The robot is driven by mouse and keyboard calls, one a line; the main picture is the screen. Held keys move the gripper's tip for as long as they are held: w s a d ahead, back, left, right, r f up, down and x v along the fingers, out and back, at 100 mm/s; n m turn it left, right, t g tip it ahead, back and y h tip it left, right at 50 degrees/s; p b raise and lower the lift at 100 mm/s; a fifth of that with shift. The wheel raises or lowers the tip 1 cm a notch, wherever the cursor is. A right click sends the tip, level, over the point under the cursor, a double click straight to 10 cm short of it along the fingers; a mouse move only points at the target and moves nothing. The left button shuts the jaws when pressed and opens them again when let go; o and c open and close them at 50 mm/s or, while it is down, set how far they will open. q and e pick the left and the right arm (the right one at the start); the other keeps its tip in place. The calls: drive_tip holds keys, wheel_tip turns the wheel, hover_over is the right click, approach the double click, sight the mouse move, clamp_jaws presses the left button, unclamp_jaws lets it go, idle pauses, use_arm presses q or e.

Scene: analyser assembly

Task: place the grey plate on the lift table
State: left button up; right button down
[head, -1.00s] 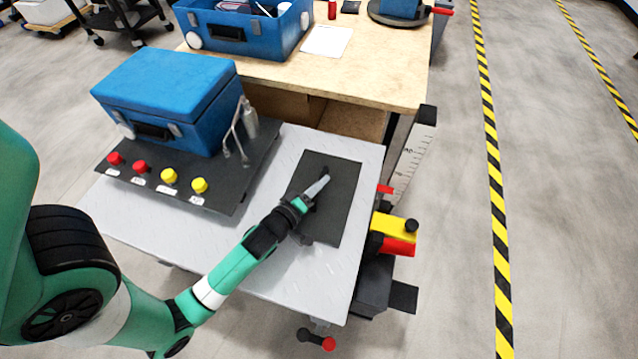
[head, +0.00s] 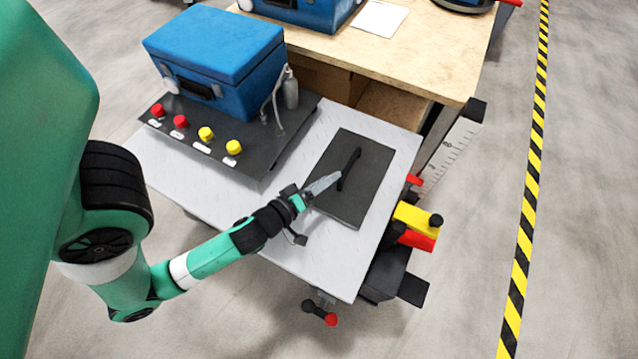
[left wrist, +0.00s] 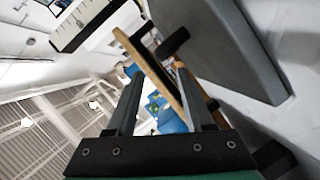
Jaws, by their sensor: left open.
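The grey plate (head: 365,190) is a dark flat rectangle lying on the right part of the light grey lift table (head: 290,255). A black bar handle (head: 349,168) stands on it. My left gripper (head: 328,182) is open, over the plate's left edge and just left of the handle, with nothing held. In the left wrist view the plate (left wrist: 225,45) shows at the upper right, and its black handle (left wrist: 173,42) is just beyond the fingertips of my left gripper (left wrist: 158,78). My right gripper is not in view.
A blue case (head: 215,60) stands on a dark panel (head: 262,160) with red and yellow knobs on the table's left part. A wooden bench (head: 430,55) is behind. A yellow and red part (head: 415,222) and a height scale (head: 450,150) are at the right side.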

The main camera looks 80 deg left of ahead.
use_arm(q)
drive_tip(key=shift+b+v, duration=0.3)
drive_tip(key=shift+v, duration=0.5)
drive_tip(key=shift+s+d+r, duration=0.2)
drive_tip(key=shift+s+d, duration=0.1)
drive_tip(key=shift+s, duration=0.2)
